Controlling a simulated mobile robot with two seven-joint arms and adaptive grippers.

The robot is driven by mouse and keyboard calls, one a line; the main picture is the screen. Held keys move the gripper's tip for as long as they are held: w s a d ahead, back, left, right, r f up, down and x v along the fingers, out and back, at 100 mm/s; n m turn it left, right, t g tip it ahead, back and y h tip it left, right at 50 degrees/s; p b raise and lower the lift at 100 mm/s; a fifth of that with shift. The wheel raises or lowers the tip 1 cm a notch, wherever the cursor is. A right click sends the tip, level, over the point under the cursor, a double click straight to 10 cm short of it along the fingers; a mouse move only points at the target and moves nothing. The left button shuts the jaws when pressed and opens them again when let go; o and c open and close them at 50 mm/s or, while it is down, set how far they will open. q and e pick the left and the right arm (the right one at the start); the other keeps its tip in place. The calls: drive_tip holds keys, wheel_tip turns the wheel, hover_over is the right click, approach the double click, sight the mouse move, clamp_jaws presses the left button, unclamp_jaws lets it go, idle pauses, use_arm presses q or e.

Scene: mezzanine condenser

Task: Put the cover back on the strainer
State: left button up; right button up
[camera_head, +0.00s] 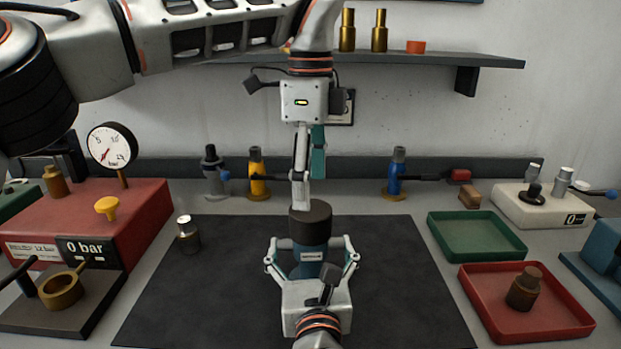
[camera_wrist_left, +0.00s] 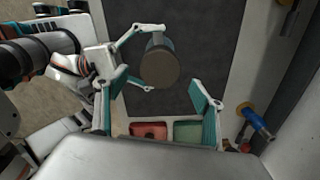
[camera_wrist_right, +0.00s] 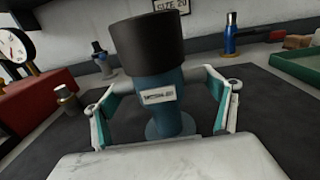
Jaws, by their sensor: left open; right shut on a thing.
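The strainer (camera_head: 311,262) is a blue-teal upright body with a white label, standing on the dark mat. A wide dark-brown cylindrical cover (camera_head: 310,213) sits on its top, and it also shows in the right wrist view (camera_wrist_right: 157,42). I cannot tell whether it is fastened. My right gripper (camera_head: 311,266) is shut on the strainer body from the near side, a finger on each side, below the cover. My left gripper (camera_head: 309,192) is open and empty, pointing down just above the cover. In the left wrist view the cover top (camera_wrist_left: 160,68) shows between and beyond its fingers.
A red tray (camera_head: 480,300) at the right holds a brown plug-like part (camera_head: 524,289). A green tray (camera_head: 477,236) behind it is empty. A small metal fitting (camera_head: 188,235) stands on the mat (camera_head: 190,300). A red gauge unit (camera_head: 130,210) reading 0 bar is left.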

sight(311, 209)
use_arm(q)
drive_tip(key=n, duration=0.3)
idle(0.4)
drive_tip(key=shift+f, duration=4)
